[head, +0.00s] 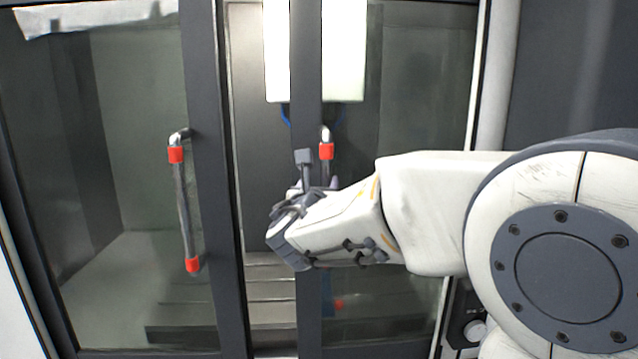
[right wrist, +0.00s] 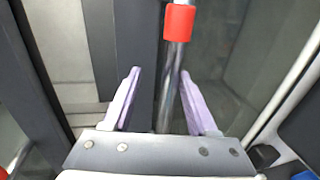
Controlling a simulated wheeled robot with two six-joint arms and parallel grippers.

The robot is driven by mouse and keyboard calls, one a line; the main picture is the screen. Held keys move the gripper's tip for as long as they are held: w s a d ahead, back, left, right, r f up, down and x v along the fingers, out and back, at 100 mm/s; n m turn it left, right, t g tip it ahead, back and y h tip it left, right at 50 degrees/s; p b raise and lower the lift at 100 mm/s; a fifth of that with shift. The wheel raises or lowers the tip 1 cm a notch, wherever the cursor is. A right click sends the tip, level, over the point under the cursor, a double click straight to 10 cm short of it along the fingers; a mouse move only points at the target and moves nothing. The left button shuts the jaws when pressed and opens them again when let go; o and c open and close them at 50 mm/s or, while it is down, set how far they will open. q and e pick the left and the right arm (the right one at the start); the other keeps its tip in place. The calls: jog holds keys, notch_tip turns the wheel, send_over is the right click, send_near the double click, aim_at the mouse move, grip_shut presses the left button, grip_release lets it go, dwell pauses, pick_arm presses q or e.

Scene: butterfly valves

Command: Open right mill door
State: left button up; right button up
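The right mill door has a dark vertical frame (head: 308,330) and a glass pane. My left gripper is not in view.
The left door has its own bar handle (head: 184,212) with red bands. A gap between the two door frames shows the machine interior (head: 262,220). A white block (head: 343,50) shows behind the right door frame. A control knob (head: 474,330) is at the lower right.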

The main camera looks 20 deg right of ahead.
jog(key=v, duration=0.8)
dwell(0.5)
jog(key=shift+s+b, duration=0.1)
jog(key=shift+b, duration=0.2)
